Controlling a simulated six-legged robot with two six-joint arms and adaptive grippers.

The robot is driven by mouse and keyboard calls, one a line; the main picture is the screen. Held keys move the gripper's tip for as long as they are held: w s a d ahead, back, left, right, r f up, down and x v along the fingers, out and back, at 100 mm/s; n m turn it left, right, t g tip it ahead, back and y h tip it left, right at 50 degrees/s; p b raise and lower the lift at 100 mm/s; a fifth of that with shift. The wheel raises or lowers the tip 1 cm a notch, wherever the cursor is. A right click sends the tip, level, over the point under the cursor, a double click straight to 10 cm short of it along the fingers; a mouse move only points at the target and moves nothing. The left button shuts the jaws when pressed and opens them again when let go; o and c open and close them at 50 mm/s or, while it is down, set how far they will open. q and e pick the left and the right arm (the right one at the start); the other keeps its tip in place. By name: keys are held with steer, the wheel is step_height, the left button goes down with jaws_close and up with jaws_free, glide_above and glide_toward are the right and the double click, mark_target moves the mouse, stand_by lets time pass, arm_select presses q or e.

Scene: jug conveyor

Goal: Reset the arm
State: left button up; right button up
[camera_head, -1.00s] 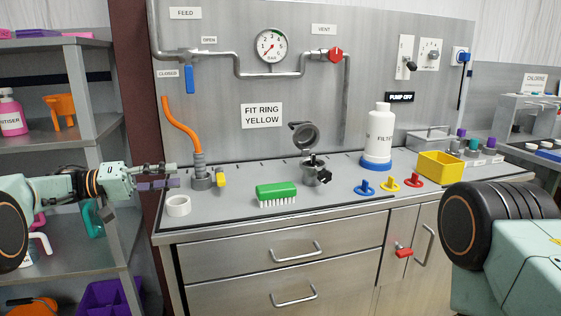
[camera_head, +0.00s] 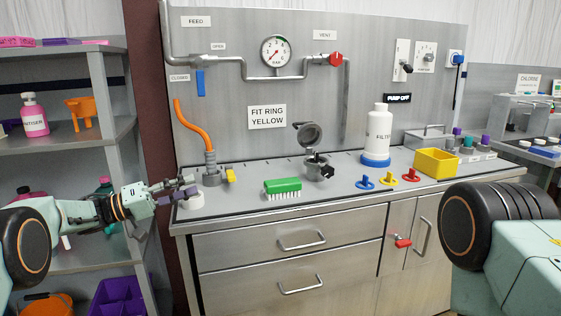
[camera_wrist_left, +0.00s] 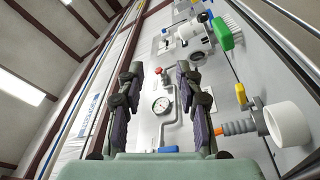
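My left gripper (camera_head: 186,187) is at the left end of the steel counter (camera_head: 235,210). In the left wrist view its two fingers (camera_wrist_left: 162,78) stand apart with nothing between them. In the head view its fingertips overlap the white ring (camera_head: 195,203) on the counter. In the left wrist view that white ring (camera_wrist_left: 288,124) lies to the right, outside the fingers. My right arm (camera_head: 500,235) shows at the lower right; its gripper is out of view.
On the counter stand an orange hose fitting (camera_head: 211,168), a green brush (camera_head: 283,186), an open metal housing (camera_head: 316,165), a white filter bottle (camera_head: 379,135) and a yellow bin (camera_head: 437,162). A shelf unit (camera_head: 50,140) stands left of my left gripper.

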arm_select(q)
step_height(320, 180, down, 8)
steer(key=w+n+t+y, duration=0.2)
steer(key=n+t, duration=0.1)
steer(key=t, duration=0.1)
steer(key=s+d+f+n+y, duration=0.1)
steer(key=s+f+n+y, duration=0.1)
steer(key=s+f+y, duration=0.65)
steer(key=s+d+f+n+y, duration=0.15)
steer(key=s+f, duration=0.45)
steer(key=f, duration=0.8)
steer(key=s+f+m+g+y, duration=0.1)
steer(key=s+f+g+y, duration=0.2)
steer(key=s, duration=0.6)
steer(key=s+f+m+g+y, duration=0.1)
steer(key=s+f+g, duration=0.25)
steer(key=s, duration=0.65)
steer(key=s+a+m+g+y, duration=0.1)
steer(key=s+g, duration=0.1)
steer(key=s, duration=0.8)
steer(key=s+a+r+m+g, duration=0.1)
steer(key=s+m+g, duration=0.1)
steer(key=s, duration=0.8)
steer(key=shift+s+a+g+y, duration=0.35)
steer(key=shift+g+y, duration=0.05)
steer(key=shift+g, duration=0.45)
